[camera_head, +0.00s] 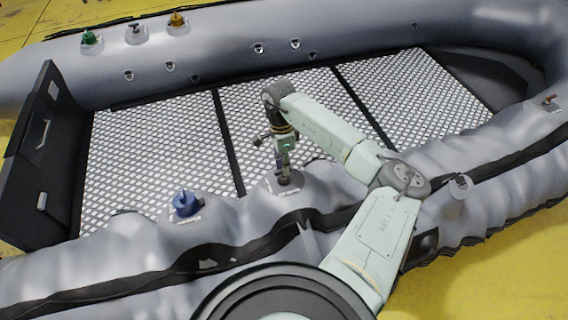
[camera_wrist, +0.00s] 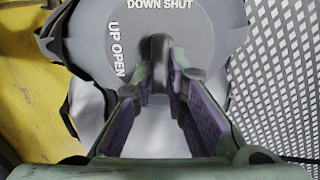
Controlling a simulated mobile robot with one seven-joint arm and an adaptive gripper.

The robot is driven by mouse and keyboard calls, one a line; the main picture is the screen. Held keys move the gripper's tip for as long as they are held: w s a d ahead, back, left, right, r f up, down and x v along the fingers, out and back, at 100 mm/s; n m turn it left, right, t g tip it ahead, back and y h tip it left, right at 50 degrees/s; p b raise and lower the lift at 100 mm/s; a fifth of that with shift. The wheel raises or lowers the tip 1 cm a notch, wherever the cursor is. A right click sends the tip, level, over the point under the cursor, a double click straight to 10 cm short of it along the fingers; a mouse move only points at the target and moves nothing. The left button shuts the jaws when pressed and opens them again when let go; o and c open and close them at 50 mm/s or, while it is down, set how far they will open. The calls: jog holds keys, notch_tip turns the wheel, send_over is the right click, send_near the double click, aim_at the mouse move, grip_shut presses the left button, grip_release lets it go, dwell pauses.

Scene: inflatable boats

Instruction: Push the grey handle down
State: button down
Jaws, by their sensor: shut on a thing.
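The grey handle (camera_wrist: 158,48) stands in the middle of a round grey plate (camera_wrist: 100,30) in the wrist view. The plate carries the words "DOWN SHUT" and "UP OPEN". My gripper (camera_wrist: 160,80) is shut on the handle, with one finger on each side of it; the fingers hide its lower part. In the head view my gripper (camera_head: 284,172) points down at the valve on the near tube (camera_head: 130,240) of the inflatable boat. The handle itself is mostly hidden there by the fingers.
A blue valve handle (camera_head: 186,203) sits left of my gripper on the near tube. Green (camera_head: 91,38) and orange (camera_head: 178,20) handles stand on the far tube. Another valve (camera_head: 460,184) is to the right. The patterned boat floor (camera_head: 160,150) is clear. The surrounding ground is yellow.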

jog(key=c, duration=1.9)
grip_release()
jog(key=shift+s+f, duration=0.1)
jog(key=shift+f, duration=0.2)
jog(key=o, duration=0.3)
jog(key=shift+r, duration=0.1)
notch_tip(320, 180, up, 12)
jog(key=w, duration=0.2)
jog(key=shift+w+a, duration=0.15)
jog(key=shift+a, duration=0.25)
